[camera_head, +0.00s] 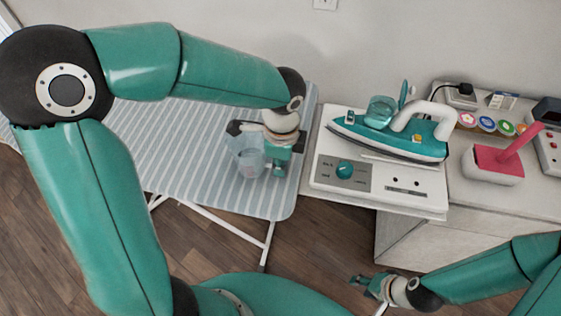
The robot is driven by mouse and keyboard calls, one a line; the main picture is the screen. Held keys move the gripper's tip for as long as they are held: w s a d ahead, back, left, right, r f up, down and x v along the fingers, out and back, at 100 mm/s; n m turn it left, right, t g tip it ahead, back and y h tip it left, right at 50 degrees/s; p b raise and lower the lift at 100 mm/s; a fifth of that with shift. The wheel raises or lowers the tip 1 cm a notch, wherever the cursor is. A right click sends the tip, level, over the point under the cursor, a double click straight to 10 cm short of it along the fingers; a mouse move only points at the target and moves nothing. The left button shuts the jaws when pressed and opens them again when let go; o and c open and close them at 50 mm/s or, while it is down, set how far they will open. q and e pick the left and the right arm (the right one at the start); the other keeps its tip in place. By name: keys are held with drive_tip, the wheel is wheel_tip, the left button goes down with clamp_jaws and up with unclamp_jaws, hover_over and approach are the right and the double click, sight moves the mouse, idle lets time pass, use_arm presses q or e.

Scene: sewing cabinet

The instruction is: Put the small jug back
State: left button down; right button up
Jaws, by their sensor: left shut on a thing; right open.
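The small jug (249,164) is a translucent, pale bluish vessel over the striped ironing board near its right end. My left gripper (264,162) reaches down from above and is shut on the jug. The gripper and wrist partly hide it. I cannot tell whether the jug touches the board or is just above it. My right gripper (367,288) is open and empty, low in the picture, over the floor in front of the cabinet.
The ironing board (190,180) is otherwise clear. To its right, a teal iron (390,135) rests on a white station (370,182) with a dial. Farther right on the cabinet (405,238) are colourful round spools (487,124) and a pink and white object (493,163).

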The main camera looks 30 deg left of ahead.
use_arm(q)
drive_tip(key=shift+f, duration=0.2)
drive_tip(key=c, duration=1.2)
unclamp_jaws()
drive_tip(key=shift+r, duration=0.1)
drive_tip(key=shift+c, duration=0.2)
drive_tip(key=shift+r, duration=0.1)
wheel_tip(320, 180, up, 12)
drive_tip(key=shift+d+r+p, duration=0.1)
drive_tip(key=shift+d+p, duration=0.05)
drive_tip(key=shift+p, duration=0.2)
